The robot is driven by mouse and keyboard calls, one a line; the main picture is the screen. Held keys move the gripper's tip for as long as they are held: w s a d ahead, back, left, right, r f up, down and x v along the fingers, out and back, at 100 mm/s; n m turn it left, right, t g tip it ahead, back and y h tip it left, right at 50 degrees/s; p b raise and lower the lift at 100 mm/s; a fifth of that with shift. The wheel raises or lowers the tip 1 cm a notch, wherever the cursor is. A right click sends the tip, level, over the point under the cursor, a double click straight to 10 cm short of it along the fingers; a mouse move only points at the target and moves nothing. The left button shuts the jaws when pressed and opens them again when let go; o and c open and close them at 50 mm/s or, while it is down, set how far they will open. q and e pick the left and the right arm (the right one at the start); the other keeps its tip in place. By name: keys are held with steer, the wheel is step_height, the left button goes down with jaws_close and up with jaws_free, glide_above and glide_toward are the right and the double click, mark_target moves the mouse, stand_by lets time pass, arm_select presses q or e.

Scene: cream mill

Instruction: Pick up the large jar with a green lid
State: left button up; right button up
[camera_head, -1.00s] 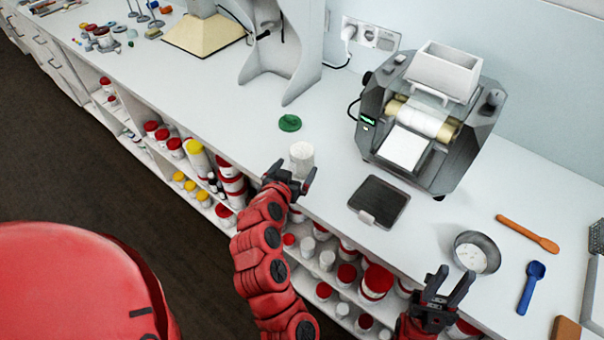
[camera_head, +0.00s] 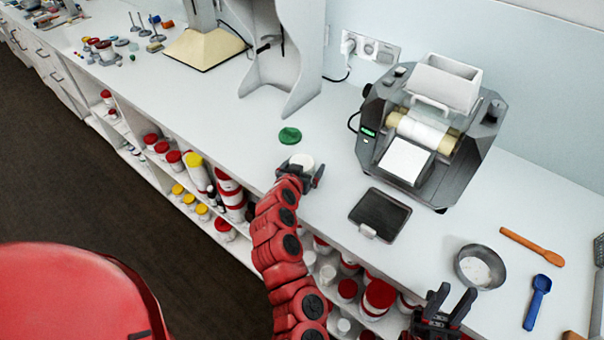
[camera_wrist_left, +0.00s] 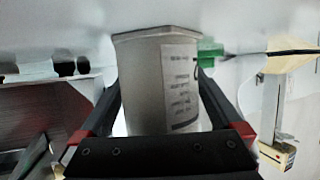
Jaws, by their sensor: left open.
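A white jar (camera_head: 302,160) without a lid on it stands on the counter near the front edge. In the left wrist view the jar (camera_wrist_left: 150,75) is upright between my fingers, with a printed label on its side. A green lid (camera_head: 289,135) lies on the counter just behind it; part of it also shows in the left wrist view (camera_wrist_left: 209,51). My left gripper (camera_head: 300,172) is open, with its fingers on either side of the jar. My right gripper (camera_head: 452,298) is open and empty near the counter's front edge, at the lower right.
A black scale (camera_head: 380,214) lies right of the jar, with a grey roller mill (camera_head: 425,135) behind it. A metal bowl (camera_head: 480,267), a wooden spatula (camera_head: 532,245) and a blue scoop (camera_head: 537,300) lie further right. A grey stand (camera_head: 285,60) rises behind the lid. Shelves below hold several jars.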

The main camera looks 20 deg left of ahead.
arm_select(q)
steer(key=shift+c, duration=0.3)
steer(key=c, duration=1)
steer(key=shift+r, duration=0.1)
